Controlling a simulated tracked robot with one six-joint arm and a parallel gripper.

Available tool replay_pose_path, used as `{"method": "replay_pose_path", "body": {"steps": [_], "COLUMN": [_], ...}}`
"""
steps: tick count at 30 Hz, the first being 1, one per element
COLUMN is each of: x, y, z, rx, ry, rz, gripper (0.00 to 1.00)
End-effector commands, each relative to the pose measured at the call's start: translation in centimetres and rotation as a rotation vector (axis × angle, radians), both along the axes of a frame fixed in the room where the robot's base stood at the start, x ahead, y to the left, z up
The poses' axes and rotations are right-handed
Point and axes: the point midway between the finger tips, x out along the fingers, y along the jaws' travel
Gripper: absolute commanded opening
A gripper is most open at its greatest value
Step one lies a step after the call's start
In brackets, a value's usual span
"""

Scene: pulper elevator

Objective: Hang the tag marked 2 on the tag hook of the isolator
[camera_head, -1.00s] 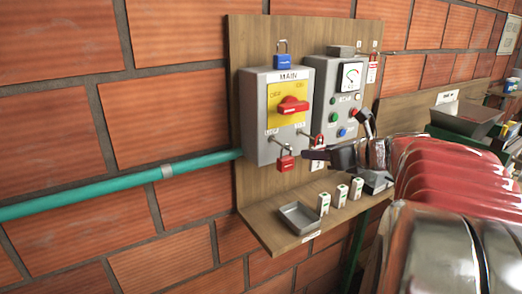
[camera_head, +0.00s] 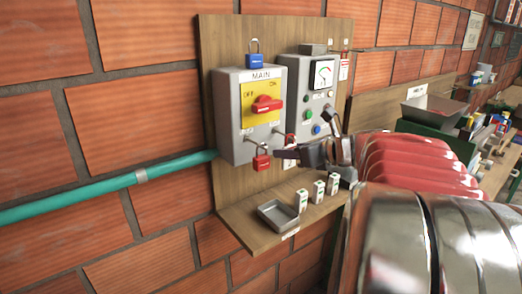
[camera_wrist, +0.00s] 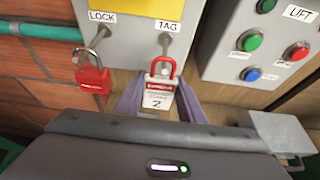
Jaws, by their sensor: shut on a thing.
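The isolator (camera_head: 236,122) is a grey box marked MAIN with a yellow plate and a red handle. Its tag hook (camera_wrist: 165,41) sticks out below the word TAG in the wrist view. My gripper (camera_wrist: 160,97) is shut on the tag marked 2 (camera_wrist: 158,94), a white and red tag with a red loop on top. The tag hangs upright, its loop right at the tip of the hook; I cannot tell whether the loop is around it. In the head view my gripper (camera_head: 284,153) is just below the isolator's right side, partly hiding the tag.
A red padlock (camera_wrist: 93,75) hangs on the lock hook, left of the tag. A blue padlock (camera_head: 255,56) sits on top of the isolator. A control box (camera_head: 306,112) stands close on the right. Below are a grey tray (camera_head: 279,218) and several small white blocks (camera_head: 319,191) on the shelf.

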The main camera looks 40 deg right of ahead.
Motion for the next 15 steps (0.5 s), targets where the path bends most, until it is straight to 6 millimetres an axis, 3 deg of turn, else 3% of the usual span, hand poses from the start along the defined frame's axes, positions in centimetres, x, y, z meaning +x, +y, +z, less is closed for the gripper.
{"method": "replay_pose_path", "body": {"steps": [4,5,13,15], "x": [0.01,0.01,0.02,0.02], "y": [0.02,0.01,0.03,0.03], "z": [0.02,0.02,0.01,0.01], "rx": [0.000,0.000,-0.001,-0.001], "ry": [0.000,0.000,0.000,0.000], "rz": [0.000,0.000,0.001,0.001], "gripper": [0.14,0.37,0.56,0.57]}}
